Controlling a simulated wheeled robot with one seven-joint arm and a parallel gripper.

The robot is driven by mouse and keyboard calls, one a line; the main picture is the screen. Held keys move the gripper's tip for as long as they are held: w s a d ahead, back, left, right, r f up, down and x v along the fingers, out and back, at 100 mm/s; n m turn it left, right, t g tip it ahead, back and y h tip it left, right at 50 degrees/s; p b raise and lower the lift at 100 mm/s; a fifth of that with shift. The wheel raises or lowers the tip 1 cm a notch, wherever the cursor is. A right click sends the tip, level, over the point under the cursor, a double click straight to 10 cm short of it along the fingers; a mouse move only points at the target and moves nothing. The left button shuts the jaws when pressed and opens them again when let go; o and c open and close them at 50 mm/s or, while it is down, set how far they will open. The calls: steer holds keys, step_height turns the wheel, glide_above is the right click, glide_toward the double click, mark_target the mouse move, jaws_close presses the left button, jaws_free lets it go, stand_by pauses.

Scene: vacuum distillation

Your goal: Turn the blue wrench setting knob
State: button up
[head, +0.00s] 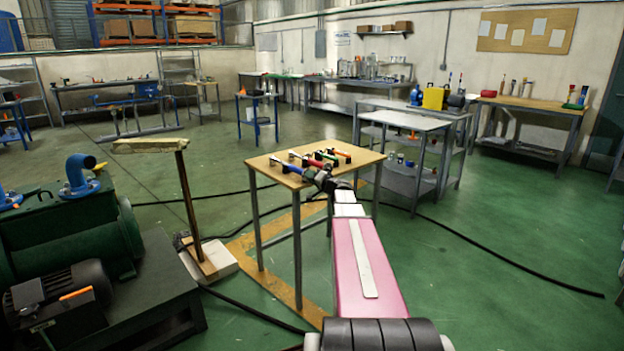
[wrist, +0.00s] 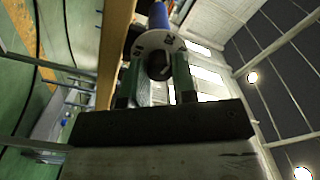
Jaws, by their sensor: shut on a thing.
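The blue wrench (head: 309,172) lies on the small wooden-topped table (head: 262,165), at its near right side. In the wrist view its blue handle (wrist: 158,14) is at the top, and a white numbered setting knob (wrist: 155,42) with a dark round centre is below it. My gripper (head: 328,183) is at the table's near right edge, at the end of the wrench. In the wrist view my gripper (wrist: 155,72) has one finger on each side of the knob and is shut on it. The knob's far side is hidden.
A post with a wooden base (head: 200,262) and green machinery (head: 75,240) stand to the left. A white-topped bench (head: 405,120) stands behind right. Black cables cross the floor.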

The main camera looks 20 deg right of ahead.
steer(key=m, duration=0.6)
steer(key=shift+m, duration=0.3)
stand_by(0.4)
steer(key=o, duration=0.7)
steer(key=shift+c, duration=0.2)
steer(key=shift+s, duration=0.1)
steer(key=v, duration=1)
steer(key=shift+s+d+f, duration=0.15)
steer(key=shift+s+f, duration=0.15)
